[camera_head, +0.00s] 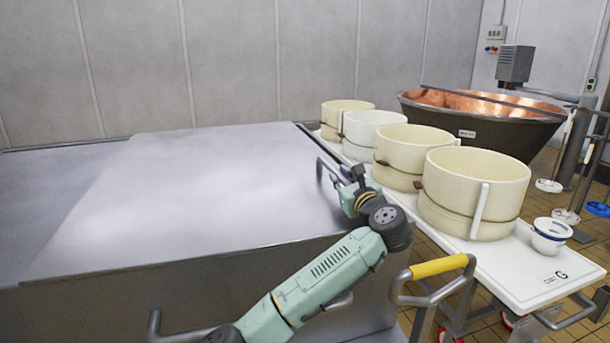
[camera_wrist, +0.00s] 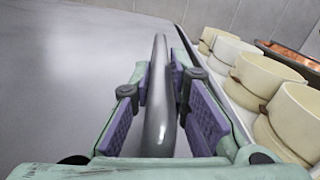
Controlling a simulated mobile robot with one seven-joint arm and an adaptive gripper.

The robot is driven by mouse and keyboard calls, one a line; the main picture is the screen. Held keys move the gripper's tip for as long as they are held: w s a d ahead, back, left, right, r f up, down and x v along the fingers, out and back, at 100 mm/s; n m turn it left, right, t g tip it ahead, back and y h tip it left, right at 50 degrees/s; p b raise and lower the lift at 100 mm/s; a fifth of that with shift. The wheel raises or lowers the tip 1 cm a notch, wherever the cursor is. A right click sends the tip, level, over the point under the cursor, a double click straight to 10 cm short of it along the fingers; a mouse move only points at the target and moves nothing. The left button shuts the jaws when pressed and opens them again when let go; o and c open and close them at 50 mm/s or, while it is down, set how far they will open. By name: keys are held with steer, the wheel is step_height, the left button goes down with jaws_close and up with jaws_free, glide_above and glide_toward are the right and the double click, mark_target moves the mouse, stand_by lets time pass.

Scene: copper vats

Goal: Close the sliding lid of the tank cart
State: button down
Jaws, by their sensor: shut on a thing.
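The tank cart (camera_head: 200,300) is a large grey metal box at the left of the head view. Its sliding lid (camera_head: 200,190) is a wide, flat metal sheet on top, with no opening into the tank visible from here. A curved tubular handle (camera_head: 321,170) stands at the lid's right edge; in the wrist view the handle bar (camera_wrist: 158,110) runs between the purple finger pads. My gripper (camera_head: 340,182) is shut on this handle. The wrist view shows my gripper (camera_wrist: 165,95) with a finger on each side of the bar, and the lid surface (camera_wrist: 70,75) to the left.
A white trolley (camera_head: 535,270) with several cream tubs (camera_head: 475,185) stands close along the cart's right side. A small white bucket (camera_head: 550,237) sits at its near end. A yellow-gripped handle (camera_head: 438,267) juts out beside my arm. A copper vat (camera_head: 485,115) stands behind.

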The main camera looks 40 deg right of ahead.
steer(key=d, duration=0.2)
steer(key=s+d, duration=0.1)
steer(key=d, duration=0.1)
steer(key=s+d+p, duration=0.1)
steer(key=d, duration=0.1)
steer(key=shift+d+r, duration=0.1)
steer(key=shift+r, duration=0.1)
steer(key=c, duration=1.9)
jaws_free()
steer(key=shift+d, duration=0.1)
steer(key=shift+c, duration=0.2)
steer(key=o, duration=0.4)
steer(key=shift+d, duration=0.2)
steer(key=shift+a, duration=0.1)
steer(key=shift+s+f, duration=0.1)
steer(key=shift+f, duration=0.1)
steer(key=v, duration=1.2)
steer(key=shift+r, duration=0.1)
